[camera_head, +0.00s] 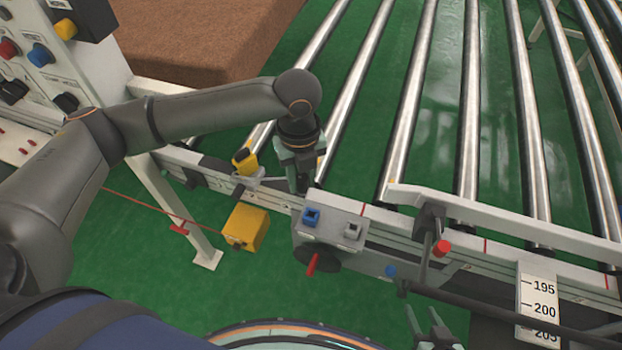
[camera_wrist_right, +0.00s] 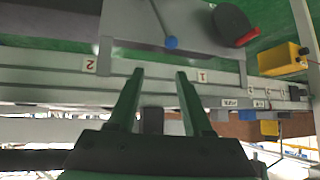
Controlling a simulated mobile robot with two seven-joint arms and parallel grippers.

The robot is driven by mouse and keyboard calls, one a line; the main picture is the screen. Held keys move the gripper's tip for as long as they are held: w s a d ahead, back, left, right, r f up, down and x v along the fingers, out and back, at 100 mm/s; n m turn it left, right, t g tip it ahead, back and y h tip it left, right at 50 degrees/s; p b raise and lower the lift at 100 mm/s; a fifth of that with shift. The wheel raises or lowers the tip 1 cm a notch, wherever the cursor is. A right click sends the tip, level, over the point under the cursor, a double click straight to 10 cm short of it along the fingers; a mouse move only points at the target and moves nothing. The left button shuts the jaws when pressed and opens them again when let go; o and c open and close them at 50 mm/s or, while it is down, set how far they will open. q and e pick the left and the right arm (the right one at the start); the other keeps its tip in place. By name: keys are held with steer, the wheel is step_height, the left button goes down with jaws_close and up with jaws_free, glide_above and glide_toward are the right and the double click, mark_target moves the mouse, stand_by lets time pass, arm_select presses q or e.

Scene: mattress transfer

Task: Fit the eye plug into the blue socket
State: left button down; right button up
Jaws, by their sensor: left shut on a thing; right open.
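The blue socket (camera_head: 311,216) sits on top of a grey block (camera_head: 333,239) on the conveyor's side rail, beside a pale grey socket (camera_head: 352,230). My left gripper (camera_head: 302,188) points down just behind and slightly left of the blue socket. It is shut on a small dark piece that looks like the eye plug (camera_head: 302,181), mostly hidden by the fingers. The plug is apart from the socket. My right gripper (camera_head: 433,318) is open and empty at the bottom of the head view. Its spread fingers also show in the right wrist view (camera_wrist_right: 158,74).
A red handle (camera_head: 313,264) sticks out below the block. Metal rollers (camera_head: 410,95) lie behind.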

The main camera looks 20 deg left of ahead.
arm_select(q)
steer(key=m, duration=0.2)
steer(key=d+m, duration=0.1)
steer(key=m, duration=0.1)
steer(key=shift+w+f, duration=0.1)
steer(key=shift+f, duration=0.25)
steer(key=m, duration=0.2)
steer(key=f+m, duration=0.1)
steer(key=m, duration=0.1)
steer(key=shift+w+d+p, duration=0.1)
steer(key=shift+d+p, duration=0.25)
steer(key=shift+d, duration=0.05)
steer(key=shift+r, duration=0.1)
steer(key=shift+f+b, duration=0.9)
steer(key=shift+f, duration=2)
steer(key=shift+p, duration=0.55)
steer(key=shift+p, duration=0.3)
